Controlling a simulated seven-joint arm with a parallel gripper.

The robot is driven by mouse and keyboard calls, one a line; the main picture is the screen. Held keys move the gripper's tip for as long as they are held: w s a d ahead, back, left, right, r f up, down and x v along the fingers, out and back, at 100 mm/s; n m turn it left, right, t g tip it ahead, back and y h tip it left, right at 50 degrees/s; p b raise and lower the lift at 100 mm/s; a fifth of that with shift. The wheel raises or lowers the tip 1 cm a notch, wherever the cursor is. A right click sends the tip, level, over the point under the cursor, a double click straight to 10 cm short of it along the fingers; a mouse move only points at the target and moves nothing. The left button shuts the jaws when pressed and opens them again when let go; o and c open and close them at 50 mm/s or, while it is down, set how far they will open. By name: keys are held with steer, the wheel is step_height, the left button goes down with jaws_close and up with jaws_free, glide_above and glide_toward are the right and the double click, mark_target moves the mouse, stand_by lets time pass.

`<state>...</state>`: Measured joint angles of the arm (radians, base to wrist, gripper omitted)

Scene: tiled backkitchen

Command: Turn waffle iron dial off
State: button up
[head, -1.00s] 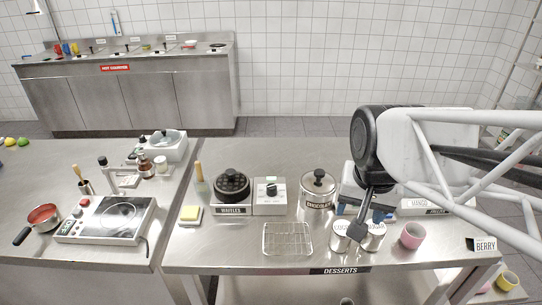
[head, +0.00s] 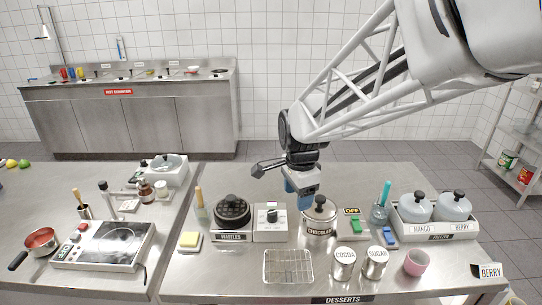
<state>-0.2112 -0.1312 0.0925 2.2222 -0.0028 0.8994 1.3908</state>
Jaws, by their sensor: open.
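The waffle iron (head: 232,209) is a round black plate on a metal base labelled WAFFLES, on the desserts counter. Directly to its right is a white and steel control box (head: 270,225) with a dark dial (head: 271,216) on its front. A small green patch shows above the dial. The dial's exact pointer direction is too small to tell. My gripper (head: 300,203) points down just right of and behind the control box, above the chocolate pot. It is open and touches nothing that I can see; its fingertips are partly unclear.
The chocolate pot (head: 319,217) stands close right of the box. A wire rack (head: 288,267) lies in front. Cocoa (head: 344,262) and sugar (head: 375,262) tins stand front right. A green switch box (head: 354,226) sits further right.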

mark_target(272, 212)
steer(key=w+a+f+m, duration=0.1)
steer(key=w+a, duration=0.1)
steer(key=w+a+f+m, duration=0.3)
steer(key=w+a, duration=0.1)
steer(key=shift+w+a+f+m+g, duration=0.1)
steer(key=shift+w+f+m+g, duration=0.2)
steer(key=shift+w+f, duration=0.1)
steer(key=shift+f, duration=0.1)
steer(key=shift+f, duration=3.8)
steer(key=c, duration=0.9)
